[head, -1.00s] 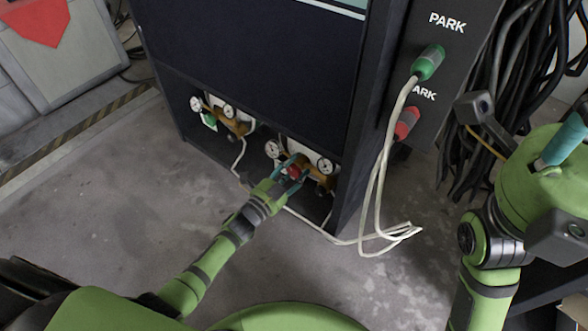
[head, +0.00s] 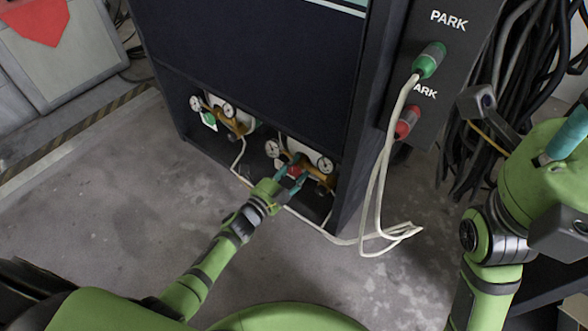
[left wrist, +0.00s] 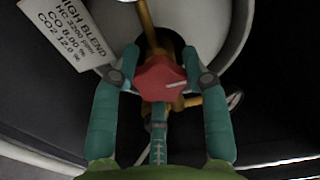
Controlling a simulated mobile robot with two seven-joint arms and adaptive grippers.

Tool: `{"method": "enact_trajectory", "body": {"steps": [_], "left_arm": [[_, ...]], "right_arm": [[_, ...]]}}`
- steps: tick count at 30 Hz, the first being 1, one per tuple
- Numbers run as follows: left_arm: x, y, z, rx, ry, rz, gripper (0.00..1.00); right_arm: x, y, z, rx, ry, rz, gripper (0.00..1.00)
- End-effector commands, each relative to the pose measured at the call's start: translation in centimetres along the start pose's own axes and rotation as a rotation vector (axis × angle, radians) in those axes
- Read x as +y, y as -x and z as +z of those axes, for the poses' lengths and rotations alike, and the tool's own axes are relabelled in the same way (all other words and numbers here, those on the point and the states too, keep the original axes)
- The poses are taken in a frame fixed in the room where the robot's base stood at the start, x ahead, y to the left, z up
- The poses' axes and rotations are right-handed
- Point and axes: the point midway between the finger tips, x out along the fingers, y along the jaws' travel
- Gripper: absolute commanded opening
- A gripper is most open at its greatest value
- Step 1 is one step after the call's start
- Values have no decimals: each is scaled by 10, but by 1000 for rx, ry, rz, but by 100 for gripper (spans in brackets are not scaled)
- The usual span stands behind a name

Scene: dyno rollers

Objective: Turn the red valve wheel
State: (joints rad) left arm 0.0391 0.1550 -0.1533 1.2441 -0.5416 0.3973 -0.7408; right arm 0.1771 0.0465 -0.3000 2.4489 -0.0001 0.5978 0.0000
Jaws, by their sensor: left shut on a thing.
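The red valve wheel (head: 295,171) sits on the brass regulator of the right gas cylinder, low in the dark cabinet. In the left wrist view the red wheel (left wrist: 160,80) lies between the two teal fingers. My left gripper (head: 291,175) is shut on it, one finger at each side; it also fills the lower left wrist view (left wrist: 162,84). In the head view the fingers partly cover the wheel.
Two round gauges (head: 324,165) flank the wheel closely. A second regulator (head: 232,122) stands to the left. White cables (head: 372,205) hang from the green plug (head: 428,62) and loop on the floor. A white label (left wrist: 72,32) hangs by the cylinder. Open floor lies in front.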

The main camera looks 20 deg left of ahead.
Motion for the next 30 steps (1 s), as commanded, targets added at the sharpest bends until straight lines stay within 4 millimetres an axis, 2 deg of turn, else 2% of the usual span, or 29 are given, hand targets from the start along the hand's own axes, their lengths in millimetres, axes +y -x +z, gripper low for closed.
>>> {"method": "enact_trajectory", "body": {"steps": [1, 5, 6, 7, 16, 20, 23, 30], "left_arm": [[0, 1, 8, -16, -9, 5, 13], [0, 1, 8, -16, -9, 5, 13], [0, 1, 8, -15, -9, 5, 61], [0, 1, 8, -15, -9, 5, 70], [0, 1, 4, -8, -4, 2, 70], [1, 8, 4, -7, -3, 4, 70], [1, 23, 3, -7, -4, 5, 70], [1, 75, 4, -9, -4, 6, 70]], "right_arm": [[0, 0, 0, 1, 0, 1, 40], [0, 0, -1, 3, 0, 2, 40], [0, 0, -1, 3, 0, 2, 40], [0, 0, -1, 4, 0, 2, 40], [0, -1, -2, 9, 0, -2, 40], [0, -1, -2, 9, 1, -3, 40], [0, -1, -2, 7, 1, -3, 40], [0, 0, -1, 5, 0, -2, 40]]}}
